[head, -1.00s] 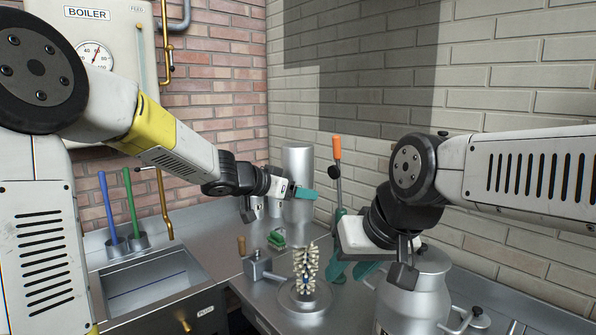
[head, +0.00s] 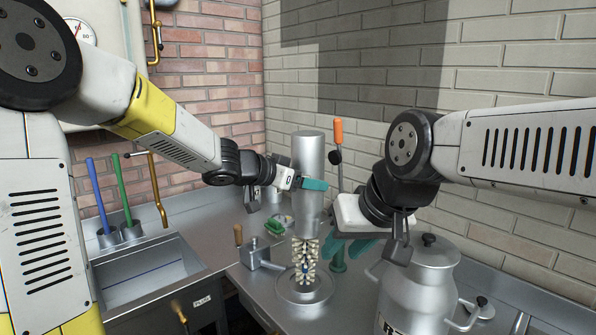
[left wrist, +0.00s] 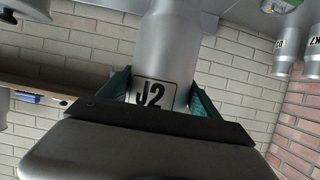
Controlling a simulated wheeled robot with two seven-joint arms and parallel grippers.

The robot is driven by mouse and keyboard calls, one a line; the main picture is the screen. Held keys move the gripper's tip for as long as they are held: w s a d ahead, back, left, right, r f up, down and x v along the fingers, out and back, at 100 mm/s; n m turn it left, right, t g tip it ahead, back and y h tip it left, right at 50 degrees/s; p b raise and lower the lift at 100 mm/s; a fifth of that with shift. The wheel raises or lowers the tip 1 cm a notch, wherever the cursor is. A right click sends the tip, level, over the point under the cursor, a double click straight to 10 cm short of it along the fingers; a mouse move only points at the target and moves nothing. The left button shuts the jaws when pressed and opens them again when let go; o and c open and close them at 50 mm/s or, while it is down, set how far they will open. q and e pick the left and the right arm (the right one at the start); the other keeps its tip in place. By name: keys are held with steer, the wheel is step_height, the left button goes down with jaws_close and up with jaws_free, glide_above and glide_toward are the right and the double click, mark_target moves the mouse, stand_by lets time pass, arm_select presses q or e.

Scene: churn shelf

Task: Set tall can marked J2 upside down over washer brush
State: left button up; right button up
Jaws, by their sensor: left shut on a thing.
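The tall can marked J2 (head: 308,160) is a plain silver cylinder, held upright-axis by my left gripper (head: 305,185). In the left wrist view the can (left wrist: 172,55) sits between both teal fingers, its J2 label readable while the surroundings appear inverted, so the can is upside down. The washer brush (head: 305,262), with cream bristles, stands on a round metal base (head: 303,291). The can's lower end appears just at the brush's top; whether it is exactly above or slightly behind is unclear. My right gripper (head: 350,246) is open and empty, right of the brush.
A large milk churn (head: 425,285) stands at right. An orange-handled lever (head: 337,150) rises behind the can. A sink (head: 145,275) holds the left side.

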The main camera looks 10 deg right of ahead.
mark_target(304, 241)
arm_select(q)
steer(key=shift+f, duration=8.3)
steer(key=shift+s+a, duration=0.25)
steer(key=shift+a, duration=0.05)
steer(key=shift+f, duration=0.3)
steer(key=o, duration=1.6)
steer(key=shift+f, duration=0.1)
steer(key=shift+o, duration=0.2)
